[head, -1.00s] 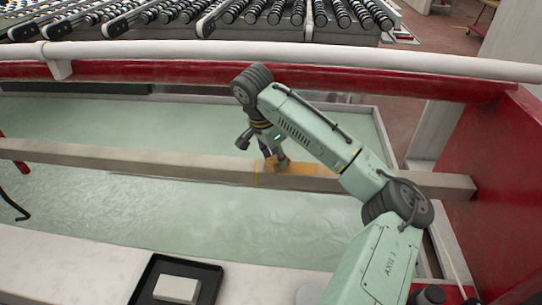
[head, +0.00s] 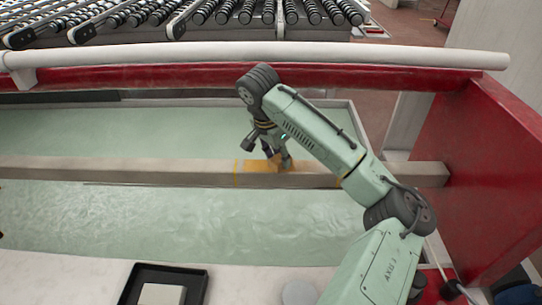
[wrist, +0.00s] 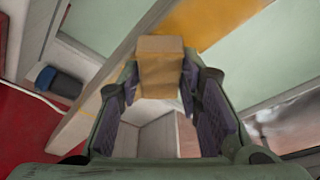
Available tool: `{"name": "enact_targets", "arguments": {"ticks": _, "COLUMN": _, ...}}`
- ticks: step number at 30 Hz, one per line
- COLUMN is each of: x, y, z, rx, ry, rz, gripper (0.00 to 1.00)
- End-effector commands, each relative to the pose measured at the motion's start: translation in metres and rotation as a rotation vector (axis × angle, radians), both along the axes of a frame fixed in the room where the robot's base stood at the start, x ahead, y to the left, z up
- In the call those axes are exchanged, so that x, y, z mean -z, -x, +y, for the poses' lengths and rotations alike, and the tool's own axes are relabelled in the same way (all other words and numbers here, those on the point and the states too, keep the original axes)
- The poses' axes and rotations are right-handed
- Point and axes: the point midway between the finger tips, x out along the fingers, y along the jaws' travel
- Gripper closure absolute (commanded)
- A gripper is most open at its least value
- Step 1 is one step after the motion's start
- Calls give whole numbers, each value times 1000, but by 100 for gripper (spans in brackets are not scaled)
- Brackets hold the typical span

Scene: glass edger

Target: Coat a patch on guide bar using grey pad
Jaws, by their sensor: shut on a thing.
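The guide bar (head: 130,171) is a long beige beam across the green-lined trough. An orange-yellow patch (head: 256,167) with a yellow edge line lies on it; it also shows in the wrist view (wrist: 205,22). My gripper (head: 284,160) is over the patch, pointing down at the bar. In the wrist view its fingers are shut on a tan block (wrist: 160,66), apparently the grey pad. The block's far end overlaps the patch; whether it touches the bar is hard to tell. My arm partly hides the patch's right part.
A black tray (head: 196,290) with a pale block (head: 160,294) stands on the near ledge. A white rail (head: 250,55) and red beam (head: 190,79) run behind the trough. A red wall (head: 465,150) closes the right side. Rollers (head: 245,12) lie beyond.

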Motion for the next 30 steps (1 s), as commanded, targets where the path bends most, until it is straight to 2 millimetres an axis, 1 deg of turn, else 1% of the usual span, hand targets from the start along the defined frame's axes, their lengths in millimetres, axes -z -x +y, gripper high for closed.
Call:
{"name": "enact_targets", "arguments": {"ticks": 5, "x": 0, "y": 0, "z": -5, "rx": 0, "ry": 0, "rz": 0, "gripper": 85}}
{"name": "enact_targets", "arguments": {"ticks": 15, "x": 2, "y": 0, "z": -33, "rx": 1, "ry": -1, "rz": 0, "gripper": 85}}
{"name": "enact_targets", "arguments": {"ticks": 23, "x": 2, "y": 0, "z": -42, "rx": 2, "ry": 0, "rz": 0, "gripper": 85}}
{"name": "enact_targets", "arguments": {"ticks": 30, "x": 1, "y": 0, "z": -63, "rx": 2, "ry": -1, "rz": 0, "gripper": 85}}
